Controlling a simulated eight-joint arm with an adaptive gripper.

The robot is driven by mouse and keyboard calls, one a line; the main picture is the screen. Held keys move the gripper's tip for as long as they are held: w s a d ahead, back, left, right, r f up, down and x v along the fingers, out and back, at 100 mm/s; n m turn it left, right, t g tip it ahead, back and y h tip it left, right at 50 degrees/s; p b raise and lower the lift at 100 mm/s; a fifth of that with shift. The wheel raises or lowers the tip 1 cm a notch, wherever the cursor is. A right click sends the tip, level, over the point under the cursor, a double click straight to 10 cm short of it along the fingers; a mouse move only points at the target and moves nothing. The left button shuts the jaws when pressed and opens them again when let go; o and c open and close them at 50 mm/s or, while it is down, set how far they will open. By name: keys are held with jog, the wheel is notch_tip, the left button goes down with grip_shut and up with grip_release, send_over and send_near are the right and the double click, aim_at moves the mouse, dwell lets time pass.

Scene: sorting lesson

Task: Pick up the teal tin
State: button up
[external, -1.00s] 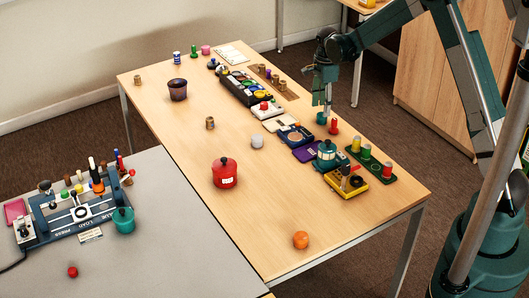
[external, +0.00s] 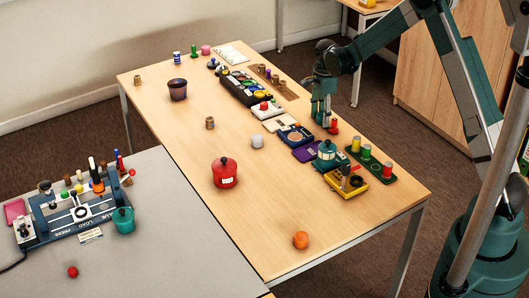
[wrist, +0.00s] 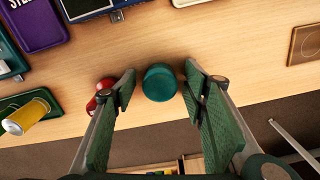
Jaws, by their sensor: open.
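The teal tin (wrist: 160,82) is a small round tin that stands between my two fingers in the wrist view, with a gap on both sides. My gripper (wrist: 160,90) is open around it, green pads facing inward. In the external view my gripper (external: 322,118) points straight down at the table's right edge. It largely hides the tin there, and I cannot make out the tin's outline.
The table's left half is mostly clear.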

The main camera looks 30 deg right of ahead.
jog(key=shift+c, duration=0.7)
jog(key=c, duration=0.8)
jog(key=shift+r+p, duration=1)
jog(key=shift+r, duration=4)
